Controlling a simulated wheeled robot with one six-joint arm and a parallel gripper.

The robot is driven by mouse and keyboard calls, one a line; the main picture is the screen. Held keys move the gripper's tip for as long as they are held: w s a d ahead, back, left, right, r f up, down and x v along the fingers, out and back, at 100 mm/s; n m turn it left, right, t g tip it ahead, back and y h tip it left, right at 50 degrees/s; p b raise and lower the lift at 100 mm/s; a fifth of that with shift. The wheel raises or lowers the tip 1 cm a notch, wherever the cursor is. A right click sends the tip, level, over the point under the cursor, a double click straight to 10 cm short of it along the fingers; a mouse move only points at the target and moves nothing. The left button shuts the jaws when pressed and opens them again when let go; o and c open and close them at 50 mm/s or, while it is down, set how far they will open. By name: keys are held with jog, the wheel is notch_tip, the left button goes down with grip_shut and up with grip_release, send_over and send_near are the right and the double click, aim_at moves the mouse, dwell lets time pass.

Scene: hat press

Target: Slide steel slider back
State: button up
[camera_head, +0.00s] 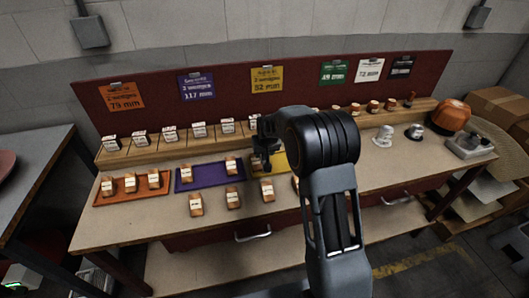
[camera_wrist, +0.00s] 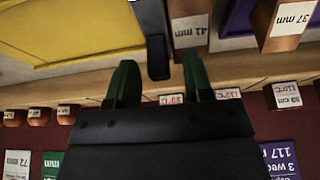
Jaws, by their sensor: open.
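My gripper (camera_head: 263,160) is over the back middle of the bench, close to the raised shelf and the yellow tray (camera_head: 283,161). In the wrist view its two dark green fingers (camera_wrist: 158,76) are apart. A dark grey bar (camera_wrist: 154,40) comes down from the top of that view and ends in a block between the fingers. I cannot tell whether this bar is the steel slider, or whether the fingers touch it. No other slider is clear in the head view, where my arm hides part of the bench.
Labelled wooden blocks stand on the shelf, the orange tray (camera_head: 132,187), the purple tray (camera_head: 210,175) and the bench front. Shiny metal pieces (camera_head: 384,137), an orange dome (camera_head: 454,115) and a grey device (camera_head: 469,147) are at right. A red board (camera_head: 225,85) closes the back.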

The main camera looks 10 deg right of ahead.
jog(key=shift+w+f, duration=0.15)
jog(key=shift+f, duration=0.25)
jog(key=shift+c, duration=0.4)
grip_shut()
